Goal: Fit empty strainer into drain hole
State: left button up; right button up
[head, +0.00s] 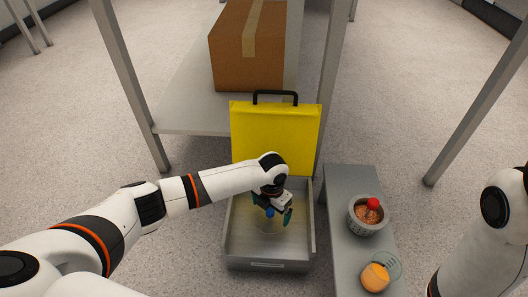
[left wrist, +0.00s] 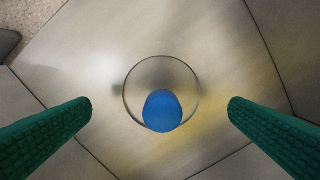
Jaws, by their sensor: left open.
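The drain basin is a grey open metal box (head: 238,240). My left gripper (head: 272,207) is over it, pointing down, open and empty. A blue ball-shaped knob (head: 270,213) shows between its fingers. In the left wrist view the knob (left wrist: 162,111) lies between the two green fingers, touching neither. A thin round outline (left wrist: 126,82) surrounds it on the basin floor; whether this is a clear cover or the hole's rim I cannot tell. A grey strainer (head: 356,221) with a red knob (head: 373,203) stands on the bench to the right, with orange-brown contents. My right gripper is out of view.
A yellow panel (head: 275,139) with a black handle stands at the basin's back. A cardboard box (head: 238,62) rests on the shelf behind. Metal posts flank the area.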

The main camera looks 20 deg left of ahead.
pick_arm(q)
notch_tip(320, 180, up, 4)
jog(key=shift+f+p, duration=0.1)
jog(key=shift+p, duration=0.6)
jog(key=f+b, duration=0.1)
jog(key=b, duration=0.1)
jog(key=shift+a+b, duration=0.1)
jog(key=shift+b, duration=0.25)
notch_tip(320, 180, up, 6)
jog(key=p, duration=0.6)
jog(key=shift+p, duration=0.4)
notch_tip(320, 180, up, 19)
jog(key=s+a+n+p, duration=0.1)
jog(key=n+p, duration=0.3)
jog(key=n, duration=2)
jog(key=shift+s+a+f+p, duration=0.2)
jog(key=shift+s+a+p, duration=0.1)
jog(key=shift+s, duration=0.25)
jog(key=shift+d, duration=0.1)
